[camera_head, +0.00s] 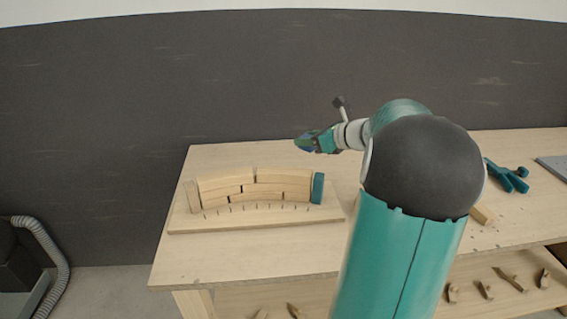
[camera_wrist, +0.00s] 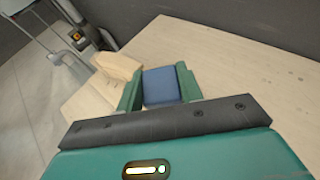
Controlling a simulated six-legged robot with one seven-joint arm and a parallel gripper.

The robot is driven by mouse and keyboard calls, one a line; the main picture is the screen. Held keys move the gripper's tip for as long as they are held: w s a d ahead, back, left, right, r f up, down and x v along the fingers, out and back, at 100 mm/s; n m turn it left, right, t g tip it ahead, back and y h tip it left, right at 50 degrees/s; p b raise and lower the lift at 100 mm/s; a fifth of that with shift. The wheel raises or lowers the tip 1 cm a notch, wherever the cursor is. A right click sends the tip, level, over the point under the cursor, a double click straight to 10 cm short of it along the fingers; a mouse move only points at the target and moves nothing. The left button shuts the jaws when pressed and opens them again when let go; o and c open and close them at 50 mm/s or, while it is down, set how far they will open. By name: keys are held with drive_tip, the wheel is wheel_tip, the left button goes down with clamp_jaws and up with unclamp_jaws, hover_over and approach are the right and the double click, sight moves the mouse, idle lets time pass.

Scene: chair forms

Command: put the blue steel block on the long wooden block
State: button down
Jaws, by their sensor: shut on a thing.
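My gripper (camera_head: 308,141) is held above the back of the wooden table, right of and behind the curved wooden form. In the wrist view my gripper (camera_wrist: 159,84) has its two green fingers shut on the blue steel block (camera_wrist: 161,87), one on each side. In the head view the block is small and mostly hidden by the fingers. Long light wooden blocks (camera_head: 226,178) stand stacked in a curve on the form's base board (camera_head: 255,221). I cannot tell which one is the long wooden block. In the wrist view a wooden piece (camera_wrist: 117,65) shows beyond the left finger.
A teal upright block (camera_head: 318,188) stands at the right end of the stack, and a wooden one (camera_head: 192,197) at the left end. A teal tool (camera_head: 507,177) lies right of my arm. The table (camera_head: 230,262) is bare in front of the form. Small pieces lie on the lower shelf.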

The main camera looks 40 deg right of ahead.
hover_over(285, 171)
wheel_tip(285, 171, down, 7)
drive_tip(key=shift+a+r, duration=0.1)
wheel_tip(285, 171, down, 3)
drive_tip(key=shift+r, duration=0.15)
drive_tip(key=shift+f, duration=0.25)
drive_tip(key=c, duration=0.9)
unclamp_jaws()
